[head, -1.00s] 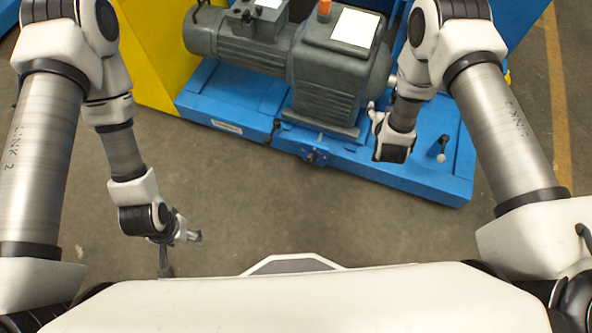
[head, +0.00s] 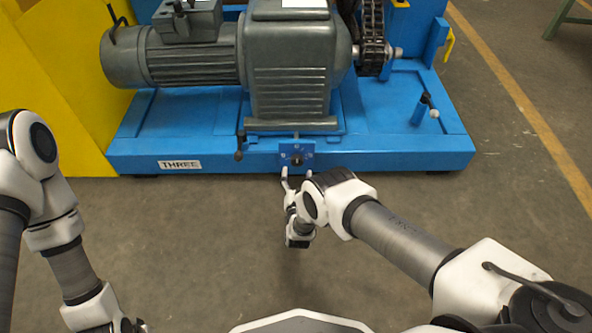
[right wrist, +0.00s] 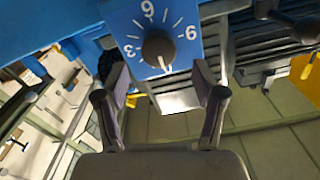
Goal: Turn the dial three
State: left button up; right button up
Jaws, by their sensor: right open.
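The dial (head: 297,158) is a dark knob on a small blue plate on the front face of the blue machine base. In the right wrist view the knob (right wrist: 158,48) sits among white ticks and the numerals 3, 6 and 9. Its white mark points toward the bottom of that picture, away from the 6. A plate reading THREE (head: 180,164) is left of the dial. My right gripper (head: 297,176) is open and empty, its fingertips just short of the knob, one to each side. My left gripper is mostly cut off at the bottom left, its fingers unclear.
A grey motor and gearbox (head: 290,75) stand on the blue base (head: 390,150). A dark lever (head: 239,147) hangs left of the dial. The floor in front is clear.

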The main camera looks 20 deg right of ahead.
aim_at(297, 163)
jog(key=x, duration=0.1)
jog(key=b+x, duration=0.1)
jog(key=x, duration=0.1)
jog(key=b+x, duration=0.1)
jog(key=shift+w+d+f, duration=0.15)
jog(key=shift+w+f, duration=0.1)
jog(key=shift+w, duration=0.15)
jog(key=shift+w+d+r, duration=0.1)
jog(key=shift+w+r, duration=0.05)
jog(key=shift+w, duration=0.2)
jog(key=c, duration=1.1)
